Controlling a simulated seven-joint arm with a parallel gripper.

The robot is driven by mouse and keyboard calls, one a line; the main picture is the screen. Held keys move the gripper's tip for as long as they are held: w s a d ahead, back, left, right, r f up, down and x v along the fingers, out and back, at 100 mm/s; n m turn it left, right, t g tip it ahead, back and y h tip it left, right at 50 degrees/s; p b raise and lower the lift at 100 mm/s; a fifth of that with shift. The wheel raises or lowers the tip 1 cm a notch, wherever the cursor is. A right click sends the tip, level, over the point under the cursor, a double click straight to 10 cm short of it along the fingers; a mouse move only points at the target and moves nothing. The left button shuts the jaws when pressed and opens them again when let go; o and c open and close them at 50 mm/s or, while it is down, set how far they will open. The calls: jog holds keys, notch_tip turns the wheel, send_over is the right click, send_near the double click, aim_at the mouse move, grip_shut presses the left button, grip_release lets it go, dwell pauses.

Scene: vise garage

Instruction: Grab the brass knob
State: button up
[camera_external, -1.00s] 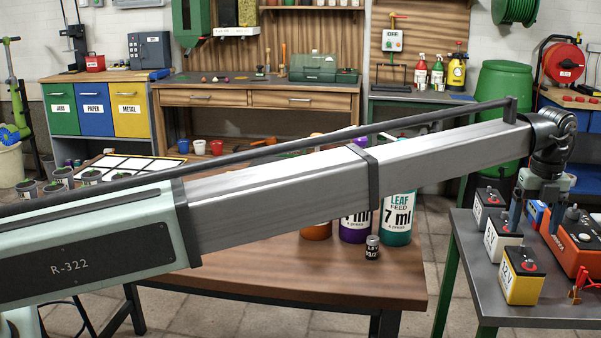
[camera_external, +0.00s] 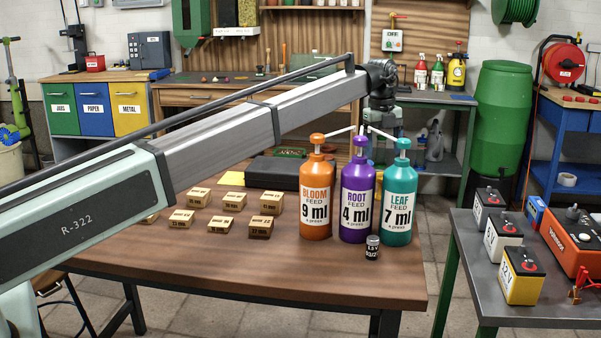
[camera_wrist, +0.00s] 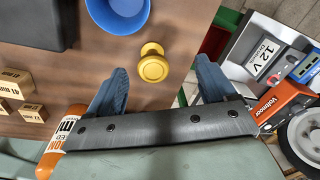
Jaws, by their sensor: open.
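The brass knob (camera_wrist: 152,65) is a round, yellow-gold piece on the brown wooden table in the wrist view. It lies between and beyond the two blue fingers of my gripper (camera_wrist: 162,66), with free space on both sides, and the fingers do not touch it. My gripper is open and empty. In the external view my gripper (camera_external: 383,122) is over the far side of the table, behind the pump bottles. Its fingertips are hidden there, and I cannot make out the knob in that view.
Orange (camera_external: 316,205), purple (camera_external: 357,205) and teal (camera_external: 397,208) pump bottles stand close in front of my gripper. A blue bowl (camera_wrist: 140,22) is right beside the knob. Several small boxes (camera_external: 233,201) and a dark case (camera_external: 275,172) are to the left. Batteries (camera_external: 522,275) stand on the right bench.

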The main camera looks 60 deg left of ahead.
jog(key=shift+n+t+h, duration=0.3)
jog(key=shift+n+h, duration=0.1)
jog(key=shift+n, duration=0.5)
jog(key=s+a, duration=0.1)
jog(key=a, duration=0.1)
jog(key=s+a, duration=0.1)
jog(key=a, duration=0.1)
jog(key=s+a+r, duration=0.1)
jog(key=a, duration=0.1)
jog(key=shift+s+a+r, duration=0.1)
jog(key=shift+s, duration=0.15)
jog(key=d+n+h, duration=0.3)
jog(key=d+n, duration=0.1)
jog(key=n, duration=0.3)
jog(key=shift+t+y, duration=0.3)
jog(key=shift+t, duration=0.1)
jog(key=x, duration=1.2)
jog(key=shift+s+d+f, duration=0.2)
jog(key=shift+s+d, duration=0.05)
jog(key=shift+d, duration=0.05)
jog(key=shift+c, duration=0.3)
jog(key=c, duration=1.1)
jog(key=shift+r, duration=0.1)
